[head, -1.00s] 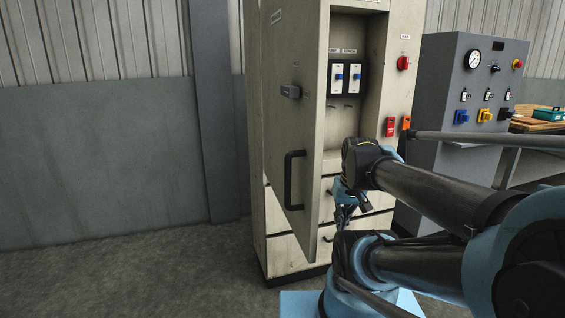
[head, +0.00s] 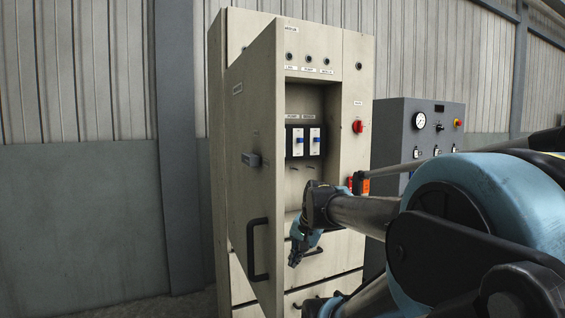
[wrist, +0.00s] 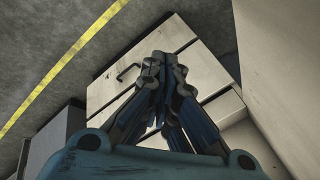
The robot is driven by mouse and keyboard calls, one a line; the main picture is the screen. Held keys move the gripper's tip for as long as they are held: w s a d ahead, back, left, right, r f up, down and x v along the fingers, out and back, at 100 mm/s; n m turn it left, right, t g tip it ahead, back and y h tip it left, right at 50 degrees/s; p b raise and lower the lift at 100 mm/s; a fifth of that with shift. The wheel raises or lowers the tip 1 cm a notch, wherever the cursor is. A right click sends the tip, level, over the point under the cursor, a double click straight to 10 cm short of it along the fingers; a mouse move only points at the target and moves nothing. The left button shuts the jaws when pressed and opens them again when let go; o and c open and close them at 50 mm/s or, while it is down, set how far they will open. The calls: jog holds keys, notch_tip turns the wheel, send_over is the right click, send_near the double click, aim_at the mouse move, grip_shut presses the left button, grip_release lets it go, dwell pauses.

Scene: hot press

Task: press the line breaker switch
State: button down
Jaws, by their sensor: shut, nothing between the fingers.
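Two white breaker switches with blue toggles sit side by side in the recess of the tall beige cabinet (head: 355,90): the left one (head: 297,142) and the right one (head: 315,141). Small labels above them are too small to read, so I cannot tell which is the line breaker. My gripper (head: 294,260) is shut and empty, pointing down in front of the cabinet, below the switches and apart from them. In the wrist view its fingers (wrist: 165,62) are together above the drawer fronts. The switches do not show in the wrist view.
The cabinet door (head: 250,150) stands open on the left, with a black handle (head: 257,250). A red rotary knob (head: 358,127) is right of the recess. A grey gauge console (head: 395,125) stands to the right. A yellow floor line (wrist: 65,62) crosses the wrist view.

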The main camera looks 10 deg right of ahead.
jog(key=w+r+m+t+y, duration=0.1)
jog(key=w+r+m+t, duration=0.1)
jog(key=w+r+m, duration=0.55)
jog(key=w+r+m+t+y, duration=0.1)
jog(key=w+r+m+t, duration=0.2)
jog(key=w+r+m, duration=0.7)
jog(key=w+d+r+m+t, duration=0.2)
jog(key=w+d+r+m, duration=0.1)
jog(key=w, duration=0.7)
jog(key=w+d+r+m+t, duration=0.2)
jog(key=w+r+m, duration=0.3)
jog(key=w, duration=0.5)
jog(key=shift+d+r, duration=0.4)
jog(key=shift+d, duration=0.2)
jog(key=shift+m, duration=0.25)
jog(key=w+a, duration=0.3)
jog(key=w, duration=0.6)
jog(key=shift+r, duration=0.35)
